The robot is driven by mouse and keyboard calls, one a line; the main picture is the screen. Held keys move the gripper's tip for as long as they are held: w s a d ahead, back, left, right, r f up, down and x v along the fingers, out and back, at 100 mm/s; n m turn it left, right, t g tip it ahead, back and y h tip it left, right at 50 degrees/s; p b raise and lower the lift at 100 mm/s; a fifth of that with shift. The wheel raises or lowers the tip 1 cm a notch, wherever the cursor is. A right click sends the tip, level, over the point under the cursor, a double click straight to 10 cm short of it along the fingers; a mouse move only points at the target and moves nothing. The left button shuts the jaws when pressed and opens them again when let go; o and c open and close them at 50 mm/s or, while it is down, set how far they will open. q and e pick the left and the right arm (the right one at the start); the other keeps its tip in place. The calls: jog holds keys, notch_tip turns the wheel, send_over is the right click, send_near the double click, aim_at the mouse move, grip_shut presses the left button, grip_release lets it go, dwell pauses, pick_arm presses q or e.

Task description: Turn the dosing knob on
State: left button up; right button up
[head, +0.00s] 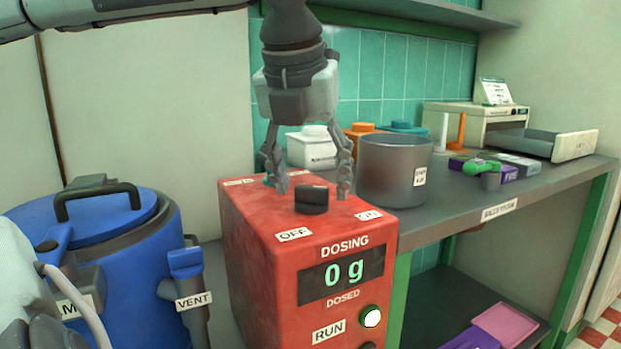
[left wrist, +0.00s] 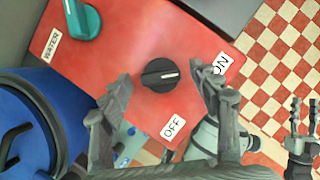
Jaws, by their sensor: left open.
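The black dosing knob (head: 312,199) sits on top of the red dosing box (head: 262,262), between the OFF label (head: 294,234) and the ON label (head: 369,215). My left gripper (head: 310,188) points down at it, open, with one finger on each side. In the left wrist view the knob (left wrist: 160,75) lies between my left fingertips (left wrist: 160,82), with visible gaps. The display (head: 340,275) reads 0 g. My right gripper (left wrist: 304,112) shows at the far right, fingers apart.
A teal knob (left wrist: 83,20) by a WATER label shares the box top. A metal pot (head: 394,170) stands close behind the box on the grey bench (head: 455,205). A blue drum (head: 120,250) stands to the left. A checkered floor (left wrist: 285,55) lies below.

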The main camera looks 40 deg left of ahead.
pick_arm(q)
jog(key=v, duration=1.2)
jog(key=shift+w+f, duration=0.1)
